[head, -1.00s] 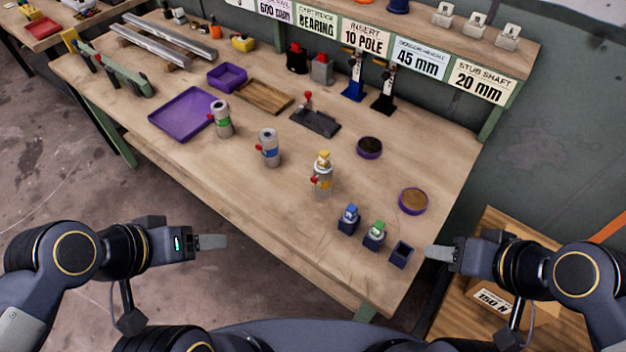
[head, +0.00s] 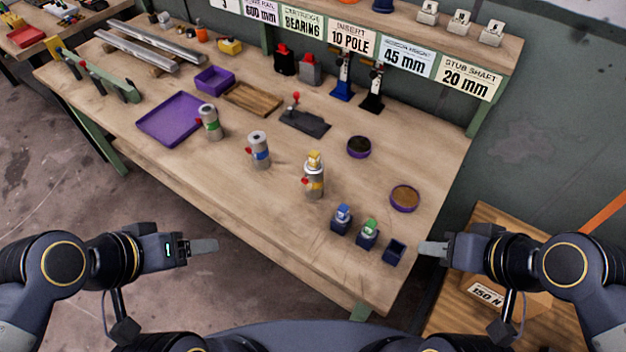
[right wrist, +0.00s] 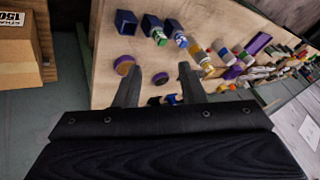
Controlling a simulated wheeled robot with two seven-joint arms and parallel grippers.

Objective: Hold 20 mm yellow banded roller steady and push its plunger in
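The yellow banded roller (head: 313,187) stands upright on the workbench, a grey cylinder with a yellow band. A yellow piece (head: 314,159) sits on its top and a red knob (head: 305,182) sticks out of its left side. The roller also shows small in the right wrist view (right wrist: 201,57). My right gripper (head: 433,248) is off the bench's right front edge, apart from the roller; the right wrist view shows its fingers spread and empty (right wrist: 159,85). My left gripper (head: 204,246) is in front of the bench's front edge, far from the roller; its finger gap is not visible.
A blue-banded roller (head: 258,150) and a green-banded roller (head: 209,122) stand left. Three dark blue holders, one empty (head: 394,251), sit near the front edge. Two round purple-rimmed dishes (head: 404,198) lie right. A purple tray (head: 176,120) lies left. The bench front centre is clear.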

